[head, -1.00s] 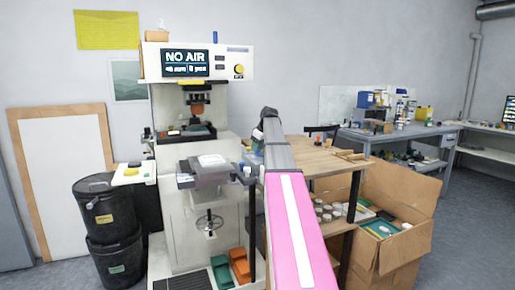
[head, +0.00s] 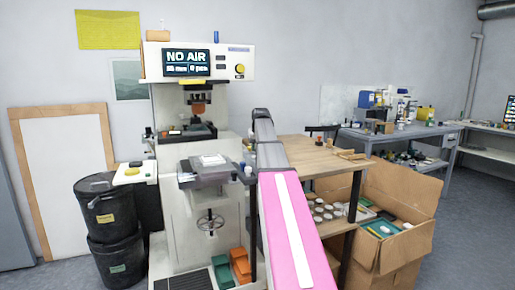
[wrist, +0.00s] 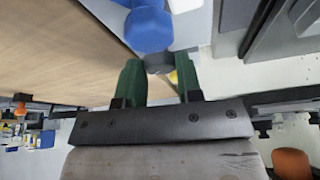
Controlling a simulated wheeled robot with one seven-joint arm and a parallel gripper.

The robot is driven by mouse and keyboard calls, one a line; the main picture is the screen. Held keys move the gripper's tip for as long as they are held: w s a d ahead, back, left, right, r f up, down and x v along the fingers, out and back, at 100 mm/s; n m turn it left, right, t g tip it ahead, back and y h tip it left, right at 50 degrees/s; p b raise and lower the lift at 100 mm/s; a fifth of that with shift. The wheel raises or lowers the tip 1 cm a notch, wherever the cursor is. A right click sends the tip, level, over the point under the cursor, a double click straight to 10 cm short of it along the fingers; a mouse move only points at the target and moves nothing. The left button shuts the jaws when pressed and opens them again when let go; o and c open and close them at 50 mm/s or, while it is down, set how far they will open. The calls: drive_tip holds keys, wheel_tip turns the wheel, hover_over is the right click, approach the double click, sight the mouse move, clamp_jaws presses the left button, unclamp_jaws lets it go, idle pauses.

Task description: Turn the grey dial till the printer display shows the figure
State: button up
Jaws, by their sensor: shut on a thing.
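The printer display (head: 187,62) on the white pad printer (head: 226,65) reads "NO AIR" in large letters. A smaller line below it seems to show a figure in mm and "pcs", too small to read surely. In the wrist view, the two green fingers of my gripper (wrist: 160,82) are shut on a small grey thing, which looks like the grey dial (wrist: 159,62). Only part of it shows between the fingertips. In the head view, my pink and grey arm reaches to the printer's right side and hides the gripper and the dial.
A blue object (wrist: 148,30) sits just beyond the dial in the wrist view. A wooden table (head: 315,156) stands right of the printer, close by my arm. A yellow knob (head: 239,68) is on the printer's head. An open cardboard box (head: 408,240) stands at right.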

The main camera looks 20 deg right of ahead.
drive_tip(key=shift+m, duration=0.3)
drive_tip(key=o, duration=0.9)
drive_tip(key=shift+o, duration=0.2)
drive_tip(key=shift+r, duration=0.1)
drive_tip(key=v, duration=1)
drive_tip(key=shift+r, duration=0.3)
drive_tip(key=shift+s+a, duration=0.1)
drive_tip(key=shift+s, duration=0.1)
